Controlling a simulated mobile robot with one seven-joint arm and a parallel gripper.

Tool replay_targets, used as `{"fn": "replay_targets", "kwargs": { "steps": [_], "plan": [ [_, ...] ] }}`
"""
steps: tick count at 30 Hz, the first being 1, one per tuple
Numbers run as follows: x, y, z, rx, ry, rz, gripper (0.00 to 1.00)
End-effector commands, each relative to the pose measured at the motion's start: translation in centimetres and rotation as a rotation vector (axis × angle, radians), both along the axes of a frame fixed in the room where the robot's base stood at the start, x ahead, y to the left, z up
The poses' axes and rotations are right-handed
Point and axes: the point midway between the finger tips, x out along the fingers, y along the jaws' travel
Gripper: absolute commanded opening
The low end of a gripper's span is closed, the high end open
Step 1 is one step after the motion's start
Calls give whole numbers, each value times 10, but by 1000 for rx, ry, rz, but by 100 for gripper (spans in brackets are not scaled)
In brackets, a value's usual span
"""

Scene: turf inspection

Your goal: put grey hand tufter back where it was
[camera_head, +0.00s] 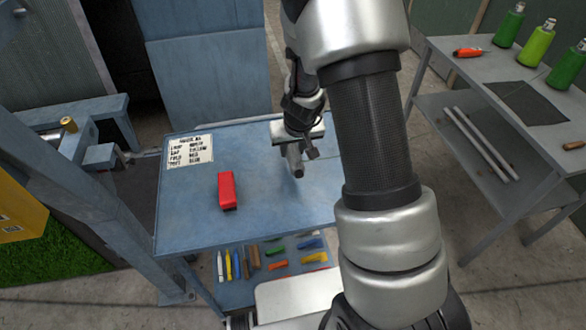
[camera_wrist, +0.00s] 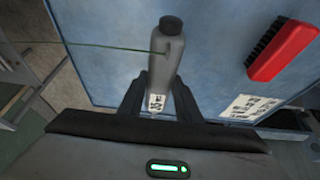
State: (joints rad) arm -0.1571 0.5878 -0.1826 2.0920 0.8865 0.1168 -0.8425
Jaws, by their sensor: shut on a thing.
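The grey hand tufter (camera_wrist: 168,58) is between the fingers of my gripper (camera_wrist: 160,88) in the wrist view. It has a grey body, a dark round end and a small label near the fingers. A thin green line runs up to it from the left. In the head view the tufter (camera_head: 295,160) hangs below my gripper (camera_head: 301,146) over the right part of the blue table (camera_head: 185,225). My gripper is shut on it. I cannot tell whether the tufter touches the tabletop. My arm hides the table's right side in the head view.
A red brush (camera_head: 227,190) with dark bristles lies mid-table, left of the tufter. A printed card (camera_head: 190,151) lies at the back left. Several coloured tools (camera_head: 277,263) lie on a lower shelf. A grey bench (camera_head: 455,85) with green bottles (camera_head: 537,44) stands right.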

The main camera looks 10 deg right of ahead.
Motion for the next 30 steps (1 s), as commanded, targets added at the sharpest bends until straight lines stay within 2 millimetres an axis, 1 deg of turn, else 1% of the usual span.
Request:
{"fn": "replay_targets", "kwargs": {
  "steps": [1, 3, 7, 12, 14, 17, 24, 28, 29, 30],
  "plan": [
    [0, -1, -13, 2, 0, -5, 1],
    [1, -1, -21, 2, -1, -5, 1],
    [1, -1, -31, 1, -2, -3, 1],
    [0, -2, -57, 3, -1, -4, 1],
    [0, -1, -64, 2, -2, -3, 1],
    [1, 0, -68, 2, -3, -2, 1],
    [1, 0, -67, 2, -4, -1, 1],
    [1, 0, -72, 1, -3, 0, 1],
    [0, 0, -72, 1, -2, 0, 33],
    [0, 0, -71, 1, -2, 0, 39]
  ]
}}
